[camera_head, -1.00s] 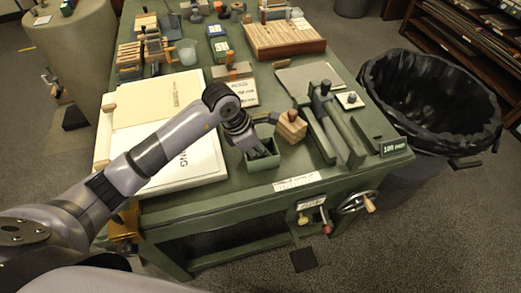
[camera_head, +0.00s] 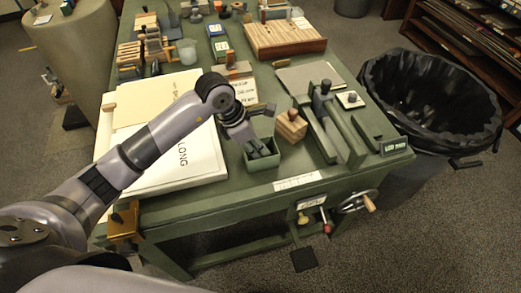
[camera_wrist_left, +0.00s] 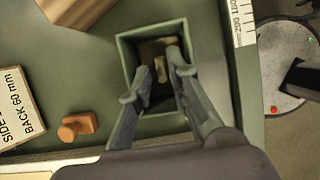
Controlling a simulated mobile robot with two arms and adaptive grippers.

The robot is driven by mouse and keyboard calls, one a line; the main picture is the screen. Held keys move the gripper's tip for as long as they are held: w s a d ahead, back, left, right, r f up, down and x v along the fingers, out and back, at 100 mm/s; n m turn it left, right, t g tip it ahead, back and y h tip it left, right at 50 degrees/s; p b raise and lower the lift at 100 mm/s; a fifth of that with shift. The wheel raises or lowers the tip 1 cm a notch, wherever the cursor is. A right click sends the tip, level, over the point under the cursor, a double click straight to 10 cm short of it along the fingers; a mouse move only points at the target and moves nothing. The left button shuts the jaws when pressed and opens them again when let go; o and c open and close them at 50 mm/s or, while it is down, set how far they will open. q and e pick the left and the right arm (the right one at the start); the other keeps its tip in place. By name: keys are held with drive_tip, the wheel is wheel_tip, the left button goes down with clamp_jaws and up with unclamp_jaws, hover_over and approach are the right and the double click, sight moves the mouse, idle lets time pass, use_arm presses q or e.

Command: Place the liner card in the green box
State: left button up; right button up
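The green box (camera_head: 262,181) stands open near the table's front edge in the head view. It also shows in the wrist view (camera_wrist_left: 124,60), with its dark inside facing up. A small tan piece (camera_wrist_left: 159,46) shows inside it, partly behind my fingers; I cannot tell whether it is the liner card. My left gripper (camera_head: 259,150) is over the box opening, fingers pointing down. In the wrist view its two fingers (camera_wrist_left: 160,72) are apart, with no clear contact on anything between them. I cannot make out the liner card elsewhere. My right gripper is not in view.
A wooden block (camera_head: 291,126) stands close right of the box. A green bar fixture (camera_head: 325,125) is farther right. A labelled card (camera_head: 245,92) lies behind, and a white sheet (camera_head: 195,165) lies left. An orange-brown knob (camera_wrist_left: 78,127) is near the box.

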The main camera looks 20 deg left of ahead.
use_arm(q)
drive_tip(key=v, duration=0.9)
drive_tip(key=shift+b, duration=0.3)
drive_tip(key=shift+s+a+r, duration=0.1)
drive_tip(key=shift+r, duration=0.05)
